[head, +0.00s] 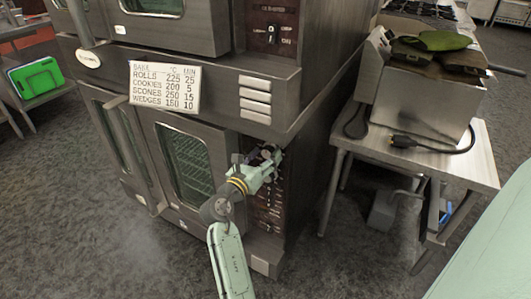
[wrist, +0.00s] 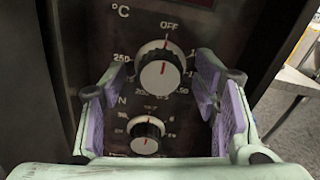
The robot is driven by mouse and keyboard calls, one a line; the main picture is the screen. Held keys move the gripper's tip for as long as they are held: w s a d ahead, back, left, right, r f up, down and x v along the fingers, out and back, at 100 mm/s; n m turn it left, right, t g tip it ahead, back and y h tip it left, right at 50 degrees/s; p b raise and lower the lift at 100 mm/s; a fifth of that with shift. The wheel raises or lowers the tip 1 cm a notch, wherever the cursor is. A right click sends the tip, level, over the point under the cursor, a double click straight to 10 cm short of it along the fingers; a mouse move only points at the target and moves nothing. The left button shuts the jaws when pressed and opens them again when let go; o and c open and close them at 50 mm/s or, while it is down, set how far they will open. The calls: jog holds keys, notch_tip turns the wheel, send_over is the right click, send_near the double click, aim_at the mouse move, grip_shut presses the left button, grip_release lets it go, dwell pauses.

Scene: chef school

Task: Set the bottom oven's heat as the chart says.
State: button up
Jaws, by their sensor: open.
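The bottom oven (head: 185,165) has a closed glass door and a dark control panel at its right. The chart (head: 165,87), a white plate above it, reads in °C and MIN: rolls 225, 25; cookies 200, 5; scones 250, 15; wedges 150, 10. My gripper (head: 264,160) is at the panel, hiding its upper part. In the wrist view my gripper (wrist: 153,82) is open, its purple pads either side of the heat knob (wrist: 155,78). This black knob with a pale rim lies under "°C"; its red line points up toward OFF. Contact is unclear.
A smaller knob (wrist: 146,130) sits just below the heat knob. The top oven (head: 165,28) is above. A steel table (head: 470,150) with a metal box (head: 425,95) and a black cable stands to the right.

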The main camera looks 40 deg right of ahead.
jog(key=shift+w+d, duration=0.15)
jog(key=shift+d, duration=0.2)
jog(key=shift+c, duration=0.2)
jog(key=c, duration=1.1)
